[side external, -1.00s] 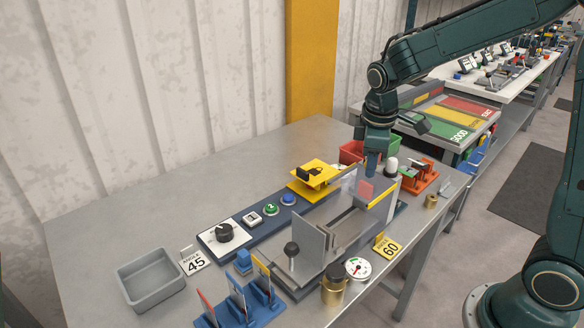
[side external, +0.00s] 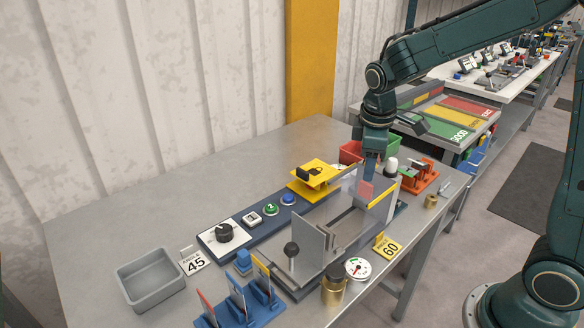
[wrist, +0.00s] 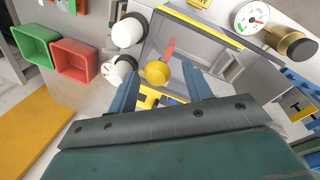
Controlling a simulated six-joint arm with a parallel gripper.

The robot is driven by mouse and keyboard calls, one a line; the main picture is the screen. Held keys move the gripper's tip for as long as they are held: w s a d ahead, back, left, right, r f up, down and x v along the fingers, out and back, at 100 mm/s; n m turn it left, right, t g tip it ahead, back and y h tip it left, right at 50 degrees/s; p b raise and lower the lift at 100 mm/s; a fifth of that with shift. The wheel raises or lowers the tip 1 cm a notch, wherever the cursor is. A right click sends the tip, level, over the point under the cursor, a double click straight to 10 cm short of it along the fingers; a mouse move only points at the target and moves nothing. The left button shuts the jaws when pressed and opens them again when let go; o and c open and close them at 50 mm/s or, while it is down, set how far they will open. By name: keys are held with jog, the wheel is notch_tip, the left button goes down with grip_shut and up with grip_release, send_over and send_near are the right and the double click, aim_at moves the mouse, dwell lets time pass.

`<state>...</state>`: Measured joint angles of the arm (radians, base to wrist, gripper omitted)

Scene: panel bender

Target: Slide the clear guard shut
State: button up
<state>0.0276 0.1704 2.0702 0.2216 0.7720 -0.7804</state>
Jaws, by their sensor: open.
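The clear guard (side external: 349,186) is a see-through upright panel with a yellow strip along one edge, standing over the grey bender bed (side external: 318,211). Its clear sheet is faint, so its exact outline is hard to tell. My gripper (side external: 369,174) points down at the guard's far end, beside a reddish patch seen at the panel. In the wrist view my gripper (wrist: 158,82) is open, with a round yellow knob (wrist: 157,72) between its fingers. I cannot tell whether the fingers touch the knob. The knob is hidden in the side view.
A yellow padlock-marked plate (side external: 315,174) is left of the guard. A white-domed part (side external: 391,166) and an orange rack (side external: 420,177) are close right of my gripper. Red (side external: 350,152) and green bins stand behind. A grey tray (side external: 150,278) sits front left; the table's left side is clear.

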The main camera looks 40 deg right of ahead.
aim_at(351, 187)
jog(key=shift+a, duration=0.45)
jog(key=shift+a+r, duration=0.3)
jog(key=shift+a, duration=0.45)
notch_tip(351, 187, up, 12)
jog(key=s+a+r, duration=0.1)
jog(key=s+a, duration=0.1)
jog(key=f+m, duration=0.3)
jog(key=f, duration=0.1)
jog(key=w+d+f+m+g, duration=0.1)
jog(key=f+m, duration=0.2)
jog(key=f, duration=0.2)
jog(key=w+f+m, duration=0.1)
jog(key=f+m, duration=0.2)
jog(key=f, duration=0.2)
jog(key=shift+d+g, duration=0.3)
jog(key=shift+g, duration=0.1)
jog(key=shift+d, duration=0.9)
jog(key=shift+d+r, duration=0.1)
jog(key=shift+d, duration=0.9)
jog(key=shift+a, duration=1.6)
jog(key=a+r, duration=0.3)
jog(key=r, duration=1)
jog(key=shift+w+r, duration=0.25)
